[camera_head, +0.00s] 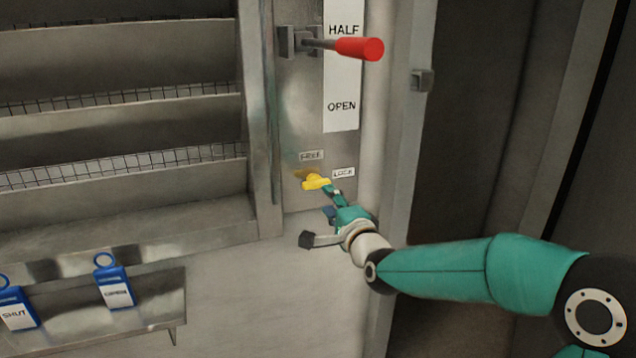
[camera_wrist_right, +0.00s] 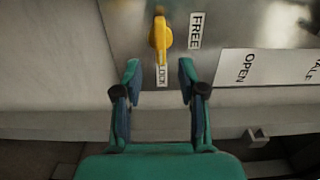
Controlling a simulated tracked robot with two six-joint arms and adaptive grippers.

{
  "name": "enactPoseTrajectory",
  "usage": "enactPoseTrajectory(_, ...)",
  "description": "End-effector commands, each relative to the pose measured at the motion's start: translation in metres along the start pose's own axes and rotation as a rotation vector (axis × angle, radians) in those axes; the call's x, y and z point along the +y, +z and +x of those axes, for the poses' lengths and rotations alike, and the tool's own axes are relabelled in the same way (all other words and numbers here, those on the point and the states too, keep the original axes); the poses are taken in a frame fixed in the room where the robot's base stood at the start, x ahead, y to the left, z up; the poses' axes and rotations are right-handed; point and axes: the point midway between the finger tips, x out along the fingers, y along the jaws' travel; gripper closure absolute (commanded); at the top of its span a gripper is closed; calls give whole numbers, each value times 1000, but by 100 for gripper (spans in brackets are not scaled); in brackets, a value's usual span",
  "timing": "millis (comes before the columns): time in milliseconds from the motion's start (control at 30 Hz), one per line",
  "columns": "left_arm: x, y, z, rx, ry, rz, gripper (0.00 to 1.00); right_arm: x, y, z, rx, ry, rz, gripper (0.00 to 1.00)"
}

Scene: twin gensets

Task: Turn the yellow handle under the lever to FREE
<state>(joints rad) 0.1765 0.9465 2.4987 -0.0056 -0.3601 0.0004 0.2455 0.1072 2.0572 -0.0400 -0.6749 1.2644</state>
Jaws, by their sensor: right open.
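The yellow handle (camera_head: 316,182) sits low on the metal panel, below the red-gripped lever (camera_head: 360,48). The FREE label (camera_head: 311,155) is above it and the LOCK label (camera_head: 343,172) is to its right. In the right wrist view the yellow handle (camera_wrist_right: 160,36) points down toward the LOCK label (camera_wrist_right: 162,76), with the FREE label (camera_wrist_right: 195,31) to its right. In the head view my right gripper (camera_head: 336,203) is just below right of the handle. My left gripper is not in view.
The lever sticks out beside a white HALF/OPEN strip (camera_head: 342,85). A metal post (camera_head: 405,150) stands right of the panel. Shelves (camera_head: 120,122) fill the left. Blue tags (camera_head: 115,290) hang on a plate at lower left.

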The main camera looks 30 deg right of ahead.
Motion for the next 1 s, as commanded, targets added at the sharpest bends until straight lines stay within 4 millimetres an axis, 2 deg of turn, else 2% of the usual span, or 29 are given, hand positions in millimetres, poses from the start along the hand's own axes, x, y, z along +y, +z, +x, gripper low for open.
enactPoseTrajectory(33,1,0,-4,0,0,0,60,0,0,12,0,3,0,59)
enactPoseTrajectory(200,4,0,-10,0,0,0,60,0,0,48,0,3,-1,59)
enactPoseTrajectory(400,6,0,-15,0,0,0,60,0,0,77,0,2,-2,59)
enactPoseTrajectory(600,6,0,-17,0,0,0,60,0,0,89,0,0,-2,59)
enactPoseTrajectory(867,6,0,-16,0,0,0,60,1,0,90,0,1,-1,59)
enactPoseTrajectory(1000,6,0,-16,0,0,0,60,1,-1,90,0,1,-1,79)
